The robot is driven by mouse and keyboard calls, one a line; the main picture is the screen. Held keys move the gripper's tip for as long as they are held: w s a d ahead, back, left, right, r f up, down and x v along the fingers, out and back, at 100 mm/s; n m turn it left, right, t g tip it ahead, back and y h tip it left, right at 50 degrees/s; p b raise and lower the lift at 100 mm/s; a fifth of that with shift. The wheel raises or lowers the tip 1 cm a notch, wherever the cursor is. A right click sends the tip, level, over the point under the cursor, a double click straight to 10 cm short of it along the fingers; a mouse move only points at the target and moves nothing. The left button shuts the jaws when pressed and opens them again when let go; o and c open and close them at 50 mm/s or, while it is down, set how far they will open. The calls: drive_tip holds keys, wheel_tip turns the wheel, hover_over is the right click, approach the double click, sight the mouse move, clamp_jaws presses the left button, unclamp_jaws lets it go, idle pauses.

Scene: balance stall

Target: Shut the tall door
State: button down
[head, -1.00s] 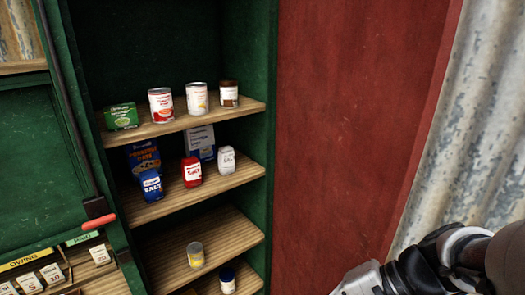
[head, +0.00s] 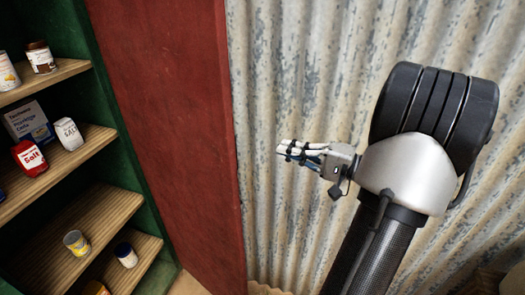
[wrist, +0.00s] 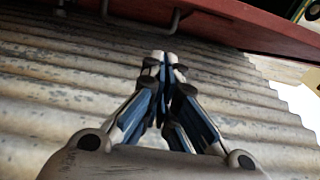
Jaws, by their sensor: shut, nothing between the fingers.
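The tall door (head: 165,120) is a red panel standing open at the right side of the green cupboard. In the wrist view its red edge (wrist: 255,25) runs across the top, with a dark metal bar handle (wrist: 150,27) on the near side. My gripper (head: 284,149) is shut and empty, to the right of the door in front of the corrugated wall, pointing left towards the door. In the wrist view its fingertips (wrist: 165,57) meet just below the door edge and handle. A gap to the door shows in the head view.
The open cupboard has wooden shelves (head: 95,215) with cans, salt containers (head: 68,134) and boxes on them. A corrugated metal wall (head: 300,60) stands behind my arm, close by on the right.

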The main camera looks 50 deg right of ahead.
drive_tip(key=w+a+b, duration=0.1)
drive_tip(key=w+a, duration=0.5)
drive_tip(key=w, duration=0.2)
drive_tip(key=shift+w+a, duration=0.25)
drive_tip(key=shift+w, duration=0.1)
drive_tip(key=shift+a, duration=0.1)
